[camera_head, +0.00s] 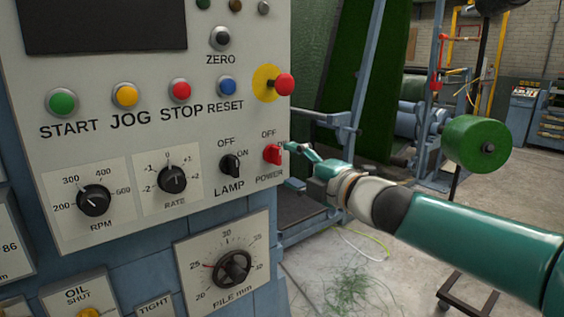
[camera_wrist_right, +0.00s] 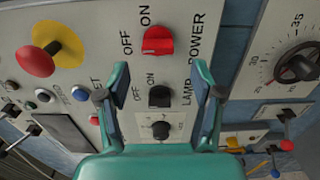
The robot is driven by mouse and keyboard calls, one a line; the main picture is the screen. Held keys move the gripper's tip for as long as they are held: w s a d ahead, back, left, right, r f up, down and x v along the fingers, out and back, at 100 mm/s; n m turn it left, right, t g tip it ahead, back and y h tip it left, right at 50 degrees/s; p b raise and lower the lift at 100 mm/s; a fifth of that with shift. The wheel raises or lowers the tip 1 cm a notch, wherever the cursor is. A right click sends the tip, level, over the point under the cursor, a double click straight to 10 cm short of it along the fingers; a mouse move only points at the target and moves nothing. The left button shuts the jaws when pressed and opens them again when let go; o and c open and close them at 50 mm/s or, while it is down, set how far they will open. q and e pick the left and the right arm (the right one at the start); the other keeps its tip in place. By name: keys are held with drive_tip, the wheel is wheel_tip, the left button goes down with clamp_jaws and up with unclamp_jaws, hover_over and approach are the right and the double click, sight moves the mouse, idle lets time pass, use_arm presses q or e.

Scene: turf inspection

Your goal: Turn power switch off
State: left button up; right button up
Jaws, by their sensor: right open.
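The power switch (camera_head: 272,153) is a red rotary knob at the lower right of the grey control panel, with OFF printed above it, ON at its upper right and POWER below. I cannot tell clearly which label its handle points to. The switch also shows in the right wrist view (camera_wrist_right: 158,40), ahead of the fingers. My right gripper (camera_head: 291,148) is just right of the switch in the head view. In the wrist view, its fingers (camera_wrist_right: 160,70) are spread with nothing between them. Contact with the knob cannot be made out. My left gripper is not in view.
The black lamp switch (camera_head: 231,165) sits close left of the power switch. A red mushroom button (camera_head: 285,85) on a yellow disc juts out above. A pile dial (camera_head: 233,267) is below. A green roller (camera_head: 476,143) stands behind my right arm.

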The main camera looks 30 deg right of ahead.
drive_tip(key=s, duration=0.6)
drive_tip(key=shift+s+d, duration=0.25)
drive_tip(key=shift+s, duration=0.05)
